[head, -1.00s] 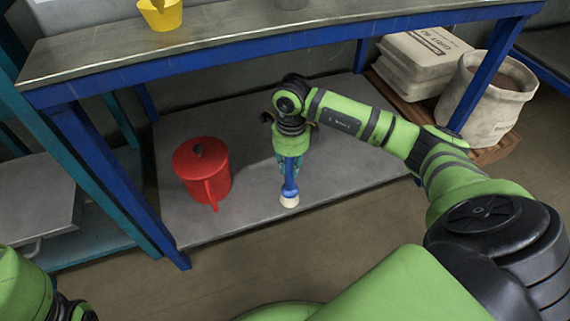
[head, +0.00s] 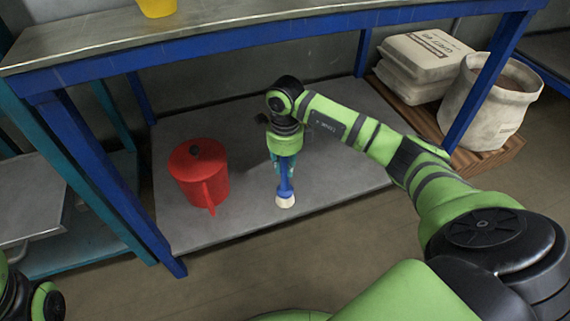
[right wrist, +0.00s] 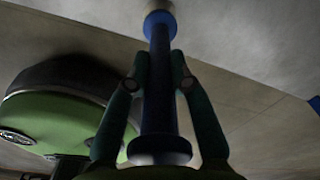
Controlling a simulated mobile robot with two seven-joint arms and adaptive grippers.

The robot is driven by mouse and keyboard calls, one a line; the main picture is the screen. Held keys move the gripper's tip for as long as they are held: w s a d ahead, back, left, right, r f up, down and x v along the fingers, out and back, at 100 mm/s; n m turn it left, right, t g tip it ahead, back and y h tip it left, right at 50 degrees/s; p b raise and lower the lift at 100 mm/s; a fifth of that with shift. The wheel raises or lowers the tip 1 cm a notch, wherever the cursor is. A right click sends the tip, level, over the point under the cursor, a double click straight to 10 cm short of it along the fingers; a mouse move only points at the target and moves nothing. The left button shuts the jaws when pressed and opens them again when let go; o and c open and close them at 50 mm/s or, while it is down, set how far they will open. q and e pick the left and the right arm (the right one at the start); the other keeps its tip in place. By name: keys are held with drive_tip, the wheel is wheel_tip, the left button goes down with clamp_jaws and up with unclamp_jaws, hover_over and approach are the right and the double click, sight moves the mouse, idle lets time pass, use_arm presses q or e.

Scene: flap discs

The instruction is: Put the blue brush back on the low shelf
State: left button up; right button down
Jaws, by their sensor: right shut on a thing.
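The blue brush (head: 285,187) has a blue handle and a pale bristle end that points down. My right gripper (head: 284,166) is shut on its handle over the low grey shelf (head: 320,178). The bristle end is at or just above the shelf surface near its front edge; I cannot tell if it touches. In the right wrist view the blue handle (right wrist: 159,85) runs between the two fingers of the right gripper (right wrist: 160,70). At the left edge of the head view only part of my left arm shows; its fingers are out of view.
A red lidded can (head: 198,175) stands on the shelf left of the brush. Blue legs and a tabletop (head: 270,35) enclose the shelf above. The shelf's right part is clear.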

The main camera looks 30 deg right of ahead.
drive_tip(key=c, duration=1.1)
unclamp_jaws()
